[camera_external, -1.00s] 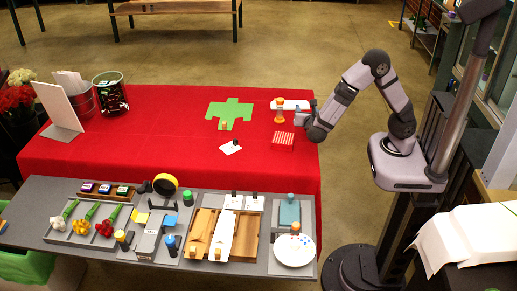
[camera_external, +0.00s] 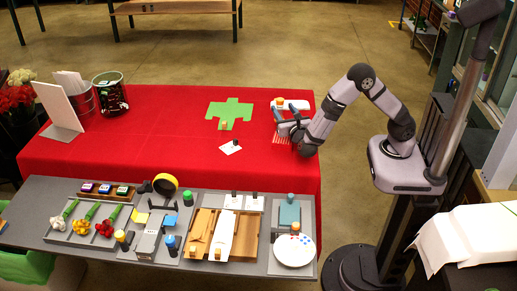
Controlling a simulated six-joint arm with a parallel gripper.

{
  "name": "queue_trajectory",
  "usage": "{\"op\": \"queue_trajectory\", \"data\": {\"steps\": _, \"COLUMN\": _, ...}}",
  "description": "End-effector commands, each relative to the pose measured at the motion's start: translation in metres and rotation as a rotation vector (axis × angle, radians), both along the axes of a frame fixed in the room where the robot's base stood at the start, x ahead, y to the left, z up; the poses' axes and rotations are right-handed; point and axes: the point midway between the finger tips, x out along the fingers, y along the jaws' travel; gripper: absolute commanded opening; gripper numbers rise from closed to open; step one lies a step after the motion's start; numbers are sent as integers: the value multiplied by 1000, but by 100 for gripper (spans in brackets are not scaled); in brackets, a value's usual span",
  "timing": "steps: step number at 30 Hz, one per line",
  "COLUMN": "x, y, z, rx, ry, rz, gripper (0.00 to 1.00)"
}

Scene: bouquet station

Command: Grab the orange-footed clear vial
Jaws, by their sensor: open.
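A small vial (camera_external: 279,102) with an orange-yellow part showing stands near the right end of the red table, by a white tray or strip. Its lower part is hidden behind my gripper (camera_external: 279,121). My gripper is open, with its dark fingers pointing left, at or just in front of the vial. I cannot tell whether the fingers are around the vial or touching it.
A red-and-white striped box (camera_external: 281,138) is partly hidden below my gripper. The white strip (camera_external: 297,104) lies behind. A green mat (camera_external: 232,109) and white card (camera_external: 230,148) lie left, with bare red cloth between. The grey workbench (camera_external: 40,195) in front is crowded.

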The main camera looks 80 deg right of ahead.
Motion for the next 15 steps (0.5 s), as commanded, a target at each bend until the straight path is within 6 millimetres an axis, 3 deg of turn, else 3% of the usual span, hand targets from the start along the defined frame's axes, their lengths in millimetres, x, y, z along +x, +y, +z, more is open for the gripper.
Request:
{"op": "queue_trajectory", "data": {"steps": 9, "x": 11, "y": -36, "z": 6, "rx": 1, "ry": 0, "rz": -4, "gripper": 48}}
{"op": "queue_trajectory", "data": {"steps": 15, "x": 15, "y": -47, "z": 4, "rx": 0, "ry": 0, "rz": -2, "gripper": 48}}
